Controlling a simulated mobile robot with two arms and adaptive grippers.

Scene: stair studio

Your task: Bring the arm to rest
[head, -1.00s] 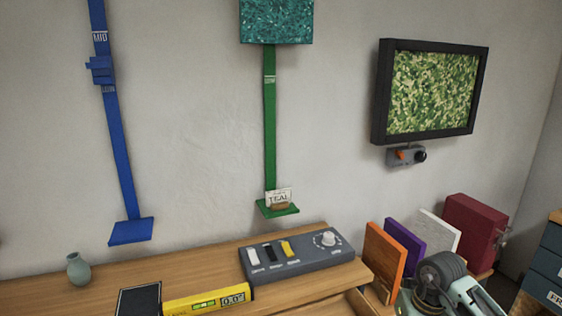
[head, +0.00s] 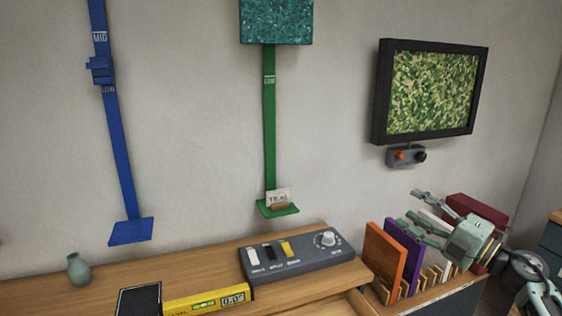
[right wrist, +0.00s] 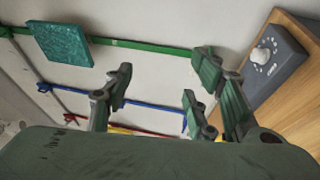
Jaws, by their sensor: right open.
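My right gripper (head: 420,212) is open and empty. In the head view it hangs at the lower right, in front of the row of upright panels, with its fingers pointing left. It also shows in the right wrist view (right wrist: 160,95), with its fingers spread and nothing between them. My right arm comes in from the lower right corner. My left gripper is in neither view.
A slotted rack (head: 432,288) holds orange (head: 384,260), purple (head: 403,255) and other panels beside the right gripper. The wooden desk (head: 200,262) carries a grey control box (head: 290,262), a yellow level (head: 205,300) and a vase (head: 78,269). A framed picture (head: 432,92) hangs above.

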